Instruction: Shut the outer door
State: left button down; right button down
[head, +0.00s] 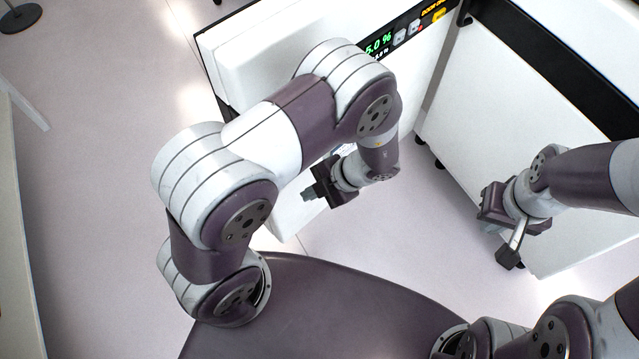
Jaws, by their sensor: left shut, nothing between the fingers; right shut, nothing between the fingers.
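A white slab (227,52) with a thick, rounded block on its left side stands upright at the top centre. It looks like the outer door, swung open, but my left arm hides much of it. A dark display strip (398,38) on it shows green digits and orange text that seems to begin with "DOOR". My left gripper (309,194) is shut and empty, in front of the slab's lower part; I cannot tell whether it touches. My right gripper (510,250) is shut and empty, in front of the white cabinet panel on the right.
A large white cabinet panel (480,120) with a black upper band (560,65) fills the right side, on dark casters. The pale floor (95,150) is open on the left. A white edge (12,230) runs along the far left. A dark round base (18,18) stands top left.

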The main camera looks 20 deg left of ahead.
pick_arm(q)
jog(key=w+a+f, duration=0.1)
jog(key=a+f, duration=0.2)
jog(key=a, duration=0.3)
jog(key=shift+a+f+b, duration=0.3)
jog(key=shift+f+b, duration=0.05)
jog(key=shift+a, duration=0.1)
